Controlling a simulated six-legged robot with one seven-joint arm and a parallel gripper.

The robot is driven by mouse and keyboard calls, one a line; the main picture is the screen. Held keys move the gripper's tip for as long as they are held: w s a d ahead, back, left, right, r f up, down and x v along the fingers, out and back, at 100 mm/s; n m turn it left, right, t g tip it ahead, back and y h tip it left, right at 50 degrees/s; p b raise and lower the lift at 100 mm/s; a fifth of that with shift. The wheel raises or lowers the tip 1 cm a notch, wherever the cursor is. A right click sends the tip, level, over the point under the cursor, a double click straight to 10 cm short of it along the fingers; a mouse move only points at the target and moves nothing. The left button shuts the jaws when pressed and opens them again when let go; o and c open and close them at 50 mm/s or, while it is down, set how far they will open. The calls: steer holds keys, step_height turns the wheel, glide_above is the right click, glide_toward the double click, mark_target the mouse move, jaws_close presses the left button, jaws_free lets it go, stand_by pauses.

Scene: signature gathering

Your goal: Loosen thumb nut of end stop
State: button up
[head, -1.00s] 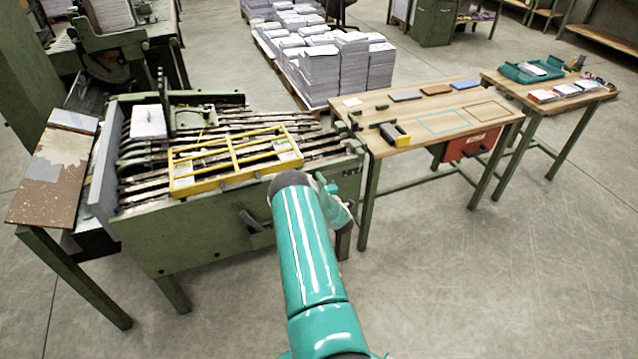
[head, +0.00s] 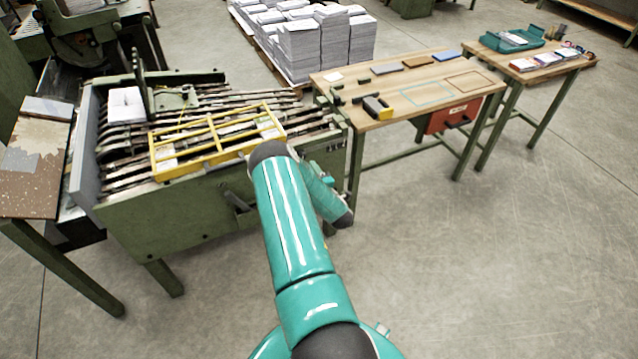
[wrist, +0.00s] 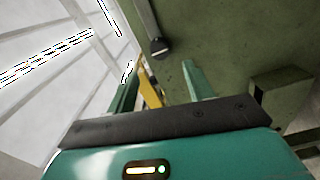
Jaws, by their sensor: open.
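The green gathering machine (head: 190,215) stands at the left in the head view. A green bracket with an upright post (head: 142,88) stands on its top, beside a white paper stack (head: 126,106). I cannot tell whether this bracket is the end stop, and I cannot make out a thumb nut. My gripper (wrist: 160,82) is open in the wrist view, its two green fingers apart and nothing clearly held. A yellow part (wrist: 149,88) shows between the fingers, apparently beyond them. In the head view my arm's bend covers the machine's front right corner, and I cannot make out the fingers.
A yellow frame guard (head: 215,140) lies over the machine's bars. A lever with a dark round knob (wrist: 160,48) shows ahead against green metal. A wooden table (head: 400,115) stands right of the machine, with a red drawer (head: 452,116) beneath. Open floor lies front right.

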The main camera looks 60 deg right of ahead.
steer(key=v, duration=0.5)
steer(key=shift+s, duration=0.1)
stand_by(0.4)
